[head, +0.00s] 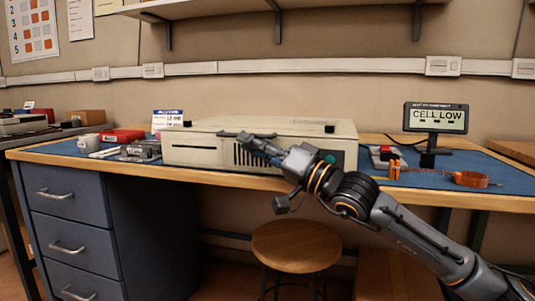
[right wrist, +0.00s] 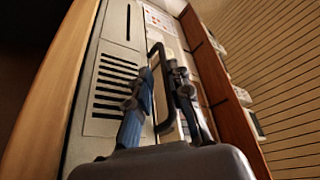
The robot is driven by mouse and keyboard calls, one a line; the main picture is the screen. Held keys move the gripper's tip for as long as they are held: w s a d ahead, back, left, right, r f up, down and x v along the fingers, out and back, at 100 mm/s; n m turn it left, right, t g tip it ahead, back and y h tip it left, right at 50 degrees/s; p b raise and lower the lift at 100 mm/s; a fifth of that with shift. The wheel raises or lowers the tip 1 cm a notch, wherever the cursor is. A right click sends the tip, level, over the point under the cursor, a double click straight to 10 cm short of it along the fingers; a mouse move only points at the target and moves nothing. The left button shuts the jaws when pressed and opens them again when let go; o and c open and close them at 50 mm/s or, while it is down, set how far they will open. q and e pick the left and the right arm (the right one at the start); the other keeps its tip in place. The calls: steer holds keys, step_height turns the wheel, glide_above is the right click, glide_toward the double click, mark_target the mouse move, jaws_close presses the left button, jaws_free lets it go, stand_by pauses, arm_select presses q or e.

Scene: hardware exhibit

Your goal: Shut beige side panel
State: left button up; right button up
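A beige computer case (head: 200,152) lies flat on the desk, its vented front facing me. Its broad beige side panel (head: 300,126) forms the top and looks nearly level; I cannot tell whether a gap remains along its edge. My right gripper (head: 248,142) is at the front upper edge of the case, over the vents. In the right wrist view, its two fingers (right wrist: 163,78) stand on either side of a dark bar-shaped handle (right wrist: 156,50) beside the vent slots. Whether they press on the handle is unclear. My left gripper is not in view.
A round wooden stool (head: 296,245) stands below the desk. A shelf (head: 300,8) hangs above.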

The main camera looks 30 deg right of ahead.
steer(key=v, duration=0.4)
steer(key=shift+s+f, duration=0.15)
steer(key=shift+f, duration=0.05)
stand_by(0.3)
stand_by(0.7)
